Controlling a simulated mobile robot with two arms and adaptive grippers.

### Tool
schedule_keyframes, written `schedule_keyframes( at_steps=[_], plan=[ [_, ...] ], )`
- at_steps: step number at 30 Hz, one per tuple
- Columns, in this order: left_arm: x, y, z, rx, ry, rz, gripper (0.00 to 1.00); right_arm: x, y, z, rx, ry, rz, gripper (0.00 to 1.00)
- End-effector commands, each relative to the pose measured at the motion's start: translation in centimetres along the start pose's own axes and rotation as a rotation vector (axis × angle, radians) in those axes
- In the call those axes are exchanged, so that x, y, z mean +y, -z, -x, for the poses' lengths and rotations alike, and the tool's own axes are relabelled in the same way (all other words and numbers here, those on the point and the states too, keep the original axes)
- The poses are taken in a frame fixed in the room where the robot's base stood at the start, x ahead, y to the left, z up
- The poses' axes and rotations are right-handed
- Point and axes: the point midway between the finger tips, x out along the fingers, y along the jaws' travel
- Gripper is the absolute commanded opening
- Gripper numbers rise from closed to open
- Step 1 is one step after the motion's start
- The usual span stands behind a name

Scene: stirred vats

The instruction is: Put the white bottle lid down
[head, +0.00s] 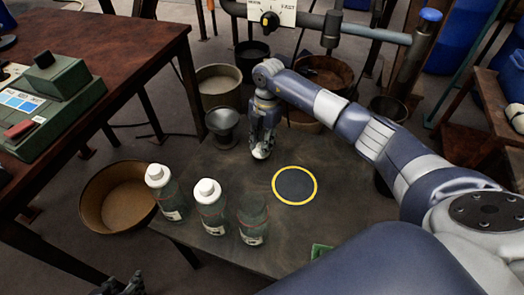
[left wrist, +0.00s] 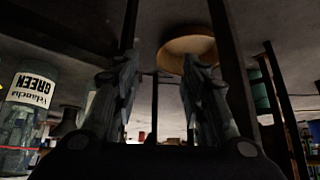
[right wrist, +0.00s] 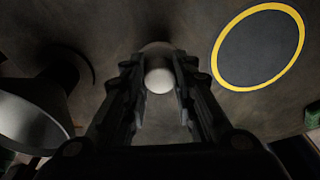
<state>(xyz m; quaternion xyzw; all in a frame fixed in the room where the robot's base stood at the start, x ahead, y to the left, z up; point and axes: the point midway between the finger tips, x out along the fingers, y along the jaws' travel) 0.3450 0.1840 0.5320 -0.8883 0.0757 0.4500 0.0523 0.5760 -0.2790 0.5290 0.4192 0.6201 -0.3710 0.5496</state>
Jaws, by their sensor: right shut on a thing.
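The white bottle lid (head: 261,153) is between the fingertips of my right gripper (head: 262,142), which is shut on it. The lid shows as a pale round shape in the right wrist view (right wrist: 158,79). It is low over the dark table, left of the yellow-ringed black disc; I cannot tell whether it touches the table. A bottle without a lid (head: 252,219) stands at the table's front, right of two bottles with white lids (head: 208,192) (head: 158,178). My left gripper (head: 122,286) is at the bottom left edge; its fingers stand apart and empty in the left wrist view (left wrist: 160,75).
The yellow-ringed disc (head: 294,185) lies flat on the table (head: 330,225). A grey funnel-like vessel (head: 222,124) stands just left of my right gripper. A wide tan tub (head: 120,197) is left of the table. The table around the disc is clear.

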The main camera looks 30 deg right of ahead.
Motion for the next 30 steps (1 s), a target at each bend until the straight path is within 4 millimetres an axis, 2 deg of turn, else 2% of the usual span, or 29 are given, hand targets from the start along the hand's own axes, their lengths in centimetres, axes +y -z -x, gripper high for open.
schedule_keyframes(
  at_steps=[4, 12, 15, 28, 29, 30],
  plan=[
    [0.2, 1.2, -0.3, 0.057, -0.003, -0.001, 0.4, 0.0, -0.2, -0.6, 0.001, 0.001, 0.0, 0.13],
    [0.7, 6.0, -0.4, 0.272, -0.015, -0.005, 0.4, 0.0, -0.5, -3.1, 0.001, 0.0, 0.0, 0.13],
    [0.8, 6.9, -0.3, 0.312, -0.017, -0.006, 0.4, 0.0, -0.6, -3.5, 0.001, 0.0, 0.0, 0.13],
    [0.9, 7.5, -0.1, 0.337, -0.018, -0.006, 0.4, 0.0, -0.6, -3.8, 0.0, 0.001, 0.0, 0.13],
    [0.9, 7.6, -0.1, 0.341, -0.018, -0.006, 0.4, 0.0, -0.6, -3.7, 0.0, 0.0, 0.0, 0.3],
    [0.9, 7.6, -0.1, 0.34, -0.018, -0.006, 0.4, 0.0, -0.6, -3.7, 0.0, 0.0, 0.0, 0.39]
  ],
)
